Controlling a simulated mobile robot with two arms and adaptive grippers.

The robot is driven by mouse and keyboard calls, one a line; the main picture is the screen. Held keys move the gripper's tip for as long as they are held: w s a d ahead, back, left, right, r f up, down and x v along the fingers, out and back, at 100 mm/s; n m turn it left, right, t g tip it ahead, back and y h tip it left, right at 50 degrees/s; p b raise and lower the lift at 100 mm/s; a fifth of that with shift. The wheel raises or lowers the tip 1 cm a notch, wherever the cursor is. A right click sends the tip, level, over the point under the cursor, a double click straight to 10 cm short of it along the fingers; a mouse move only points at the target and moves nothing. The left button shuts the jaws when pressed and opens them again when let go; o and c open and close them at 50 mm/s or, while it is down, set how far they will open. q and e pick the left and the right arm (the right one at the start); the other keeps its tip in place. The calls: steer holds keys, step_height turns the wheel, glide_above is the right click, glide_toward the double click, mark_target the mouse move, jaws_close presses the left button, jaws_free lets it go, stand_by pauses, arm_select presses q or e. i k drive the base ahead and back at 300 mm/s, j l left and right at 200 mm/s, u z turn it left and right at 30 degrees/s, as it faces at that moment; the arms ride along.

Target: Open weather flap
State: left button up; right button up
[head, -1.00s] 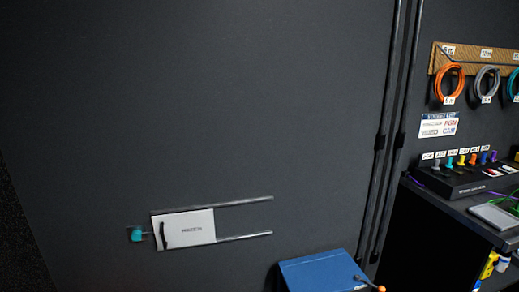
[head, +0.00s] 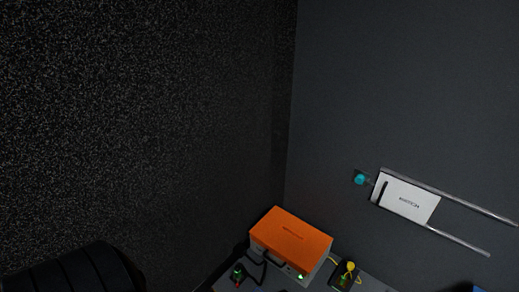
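The weather flap (head: 406,198) is a white panel with small dark lettering and a dark upright handle (head: 382,192) near its left edge. It sits at the left end of two parallel metal rails (head: 462,202) on the dark grey wall. A round teal piece (head: 360,179) is on the wall just left of the panel. The rails right of the panel are bare. Neither of my grippers shows in the view.
An orange box (head: 290,240) with a black handle stands on a grey surface below the flap. Beside it are a small device with a green light (head: 238,272) and a dark box with a yellow connector (head: 346,271). A black speckled wall (head: 140,120) fills the left. A dark rounded shape is at the lower left.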

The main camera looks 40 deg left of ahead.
mark_target(300, 245)
steer(key=j+u, duration=0.1)
steer(key=u, duration=0.95)
